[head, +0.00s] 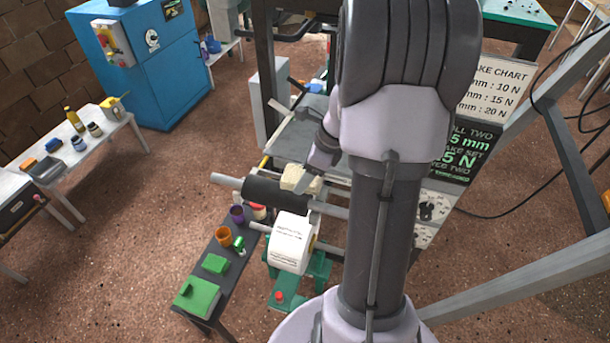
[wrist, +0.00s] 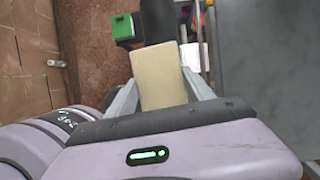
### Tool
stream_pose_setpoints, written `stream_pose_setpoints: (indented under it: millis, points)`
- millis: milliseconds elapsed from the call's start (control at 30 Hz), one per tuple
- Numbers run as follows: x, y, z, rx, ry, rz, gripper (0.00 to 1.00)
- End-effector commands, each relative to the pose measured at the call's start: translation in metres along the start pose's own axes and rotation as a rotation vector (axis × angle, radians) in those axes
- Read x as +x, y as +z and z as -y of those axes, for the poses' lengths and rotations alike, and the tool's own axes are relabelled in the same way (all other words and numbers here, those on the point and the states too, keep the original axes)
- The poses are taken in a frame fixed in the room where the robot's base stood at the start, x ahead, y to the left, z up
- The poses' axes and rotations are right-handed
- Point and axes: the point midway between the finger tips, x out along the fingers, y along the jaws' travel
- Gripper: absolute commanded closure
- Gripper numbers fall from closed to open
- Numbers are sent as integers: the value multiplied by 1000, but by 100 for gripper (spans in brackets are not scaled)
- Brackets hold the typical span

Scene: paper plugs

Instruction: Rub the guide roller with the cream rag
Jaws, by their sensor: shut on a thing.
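The cream rag (head: 300,180) is a pale block-like pad held in my gripper (head: 312,182). In the wrist view the rag (wrist: 160,78) fills the gap between the two grey fingers of my gripper (wrist: 165,95), which is shut on it. The guide roller (head: 272,192) is a dark cylinder with pale shaft ends on the machine frame. The rag sits over the right part of the roller in the head view; whether it touches cannot be told. In the wrist view the dark roller (wrist: 157,22) shows just beyond the rag's far end.
A side table (head: 75,150) and a blue cabinet (head: 150,70) stand farther left. Open floor lies between.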

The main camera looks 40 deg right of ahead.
Motion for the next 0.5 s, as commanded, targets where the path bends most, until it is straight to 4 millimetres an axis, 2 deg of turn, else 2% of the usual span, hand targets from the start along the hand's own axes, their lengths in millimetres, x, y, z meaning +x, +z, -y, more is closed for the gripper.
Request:
stream_pose_setpoints:
  millis: [33,233,500]
  points:
    - [-8,3,0,-1,0,0,83]
    - [-24,10,1,-7,3,0,83]
    - [-29,13,2,-10,4,0,83]
